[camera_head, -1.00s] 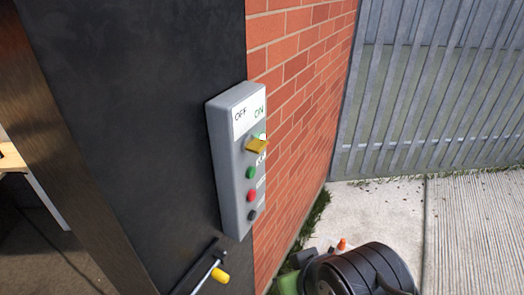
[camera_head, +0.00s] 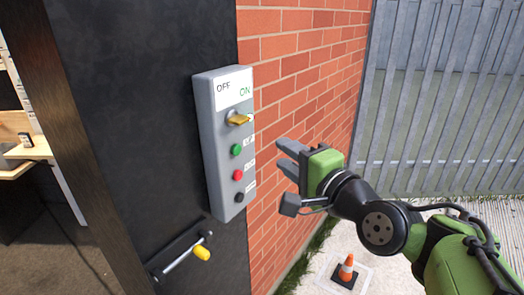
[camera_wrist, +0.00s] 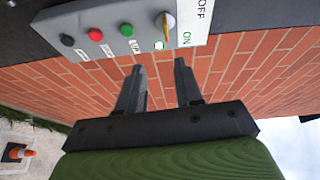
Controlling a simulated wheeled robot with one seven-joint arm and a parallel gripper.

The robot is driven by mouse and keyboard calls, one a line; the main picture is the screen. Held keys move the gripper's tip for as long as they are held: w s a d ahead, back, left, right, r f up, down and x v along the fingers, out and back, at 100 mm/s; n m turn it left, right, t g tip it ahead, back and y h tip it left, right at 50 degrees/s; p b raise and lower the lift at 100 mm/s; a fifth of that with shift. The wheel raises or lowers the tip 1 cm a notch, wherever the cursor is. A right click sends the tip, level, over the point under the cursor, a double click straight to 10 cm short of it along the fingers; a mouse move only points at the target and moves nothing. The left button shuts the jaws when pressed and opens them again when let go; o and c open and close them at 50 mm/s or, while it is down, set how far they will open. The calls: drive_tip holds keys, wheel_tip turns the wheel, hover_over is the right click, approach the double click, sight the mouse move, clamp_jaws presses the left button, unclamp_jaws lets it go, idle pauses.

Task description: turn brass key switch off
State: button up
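The brass key switch (camera_head: 239,119) sits near the top of a grey control box (camera_head: 209,150) on the dark wall panel. Its handle points right, toward the green ON on the white label (camera_head: 233,88); OFF is written to the left. In the wrist view the brass key (camera_wrist: 168,22) is at the top, just beyond the fingertips. My gripper (camera_head: 285,160) is to the right of the box in the head view, in front of the brick wall. In the wrist view my gripper (camera_wrist: 160,68) has its fingers apart with nothing between them. It does not touch the key.
Below the key are a green button (camera_head: 236,150), a red button (camera_head: 238,175) and a black button (camera_head: 240,197). A brick wall (camera_head: 300,75) stands close behind my gripper. A traffic cone (camera_head: 347,268) is on the ground.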

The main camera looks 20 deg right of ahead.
sight(244, 122)
drive_tip(key=p+x, duration=0.1)
drive_tip(key=x, duration=0.4)
drive_tip(key=r+p+x, duration=0.1)
drive_tip(key=x, duration=0.5)
drive_tip(key=p+x, duration=0.1)
drive_tip(key=x, duration=0.5)
drive_tip(key=shift+r, duration=0.15)
drive_tip(key=shift+m, duration=0.3)
clamp_jaws()
